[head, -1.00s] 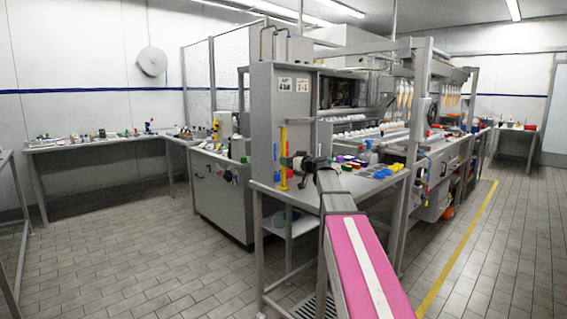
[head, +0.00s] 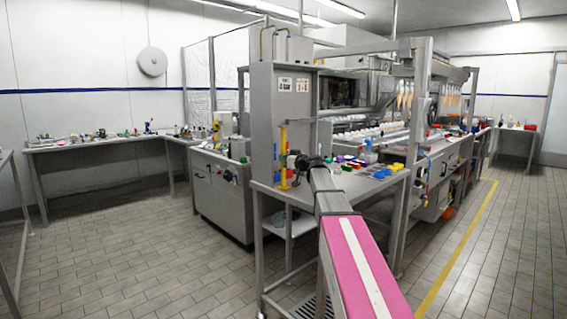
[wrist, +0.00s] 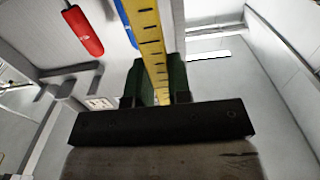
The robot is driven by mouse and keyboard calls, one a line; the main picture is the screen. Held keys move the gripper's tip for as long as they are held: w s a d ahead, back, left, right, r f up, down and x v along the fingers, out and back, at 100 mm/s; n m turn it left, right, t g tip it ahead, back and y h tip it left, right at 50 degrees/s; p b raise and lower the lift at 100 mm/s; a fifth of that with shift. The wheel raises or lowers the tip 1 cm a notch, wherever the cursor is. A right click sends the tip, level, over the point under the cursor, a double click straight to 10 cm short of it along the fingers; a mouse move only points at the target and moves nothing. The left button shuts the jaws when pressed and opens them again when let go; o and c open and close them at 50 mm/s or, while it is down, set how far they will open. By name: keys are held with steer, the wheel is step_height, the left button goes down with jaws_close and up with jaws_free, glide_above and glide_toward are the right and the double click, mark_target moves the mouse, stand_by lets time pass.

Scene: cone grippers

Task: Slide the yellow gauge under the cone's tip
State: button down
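In the wrist view a yellow gauge (wrist: 148,30), a flat strip with black marks, runs between the two dark green fingers of my gripper (wrist: 160,75). The fingers lie close against both its sides, and its lower end is hidden behind my gripper's dark bar. In the head view my gripper (head: 293,159) is small and beside a tall yellow upright (head: 283,150) at the near table's left end; I cannot tell whether this is the same gauge. Several pale orange cones (head: 404,95) hang from the machine, point direction too small to judge. No cone shows in the wrist view.
The near table (head: 268,190) carries several coloured pieces, blue and yellow ones (head: 385,171) at right. A grey cabinet (head: 262,110) stands behind its left end. In the wrist view a red rounded piece (wrist: 84,32) and a blue strip (wrist: 126,22) lie left of the gauge. The floor at left is clear.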

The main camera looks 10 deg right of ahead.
steer(key=shift+r, duration=0.2)
steer(key=shift+r, duration=0.8)
steer(key=shift+s, duration=0.1)
steer(key=v, duration=1)
stand_by(1.0)
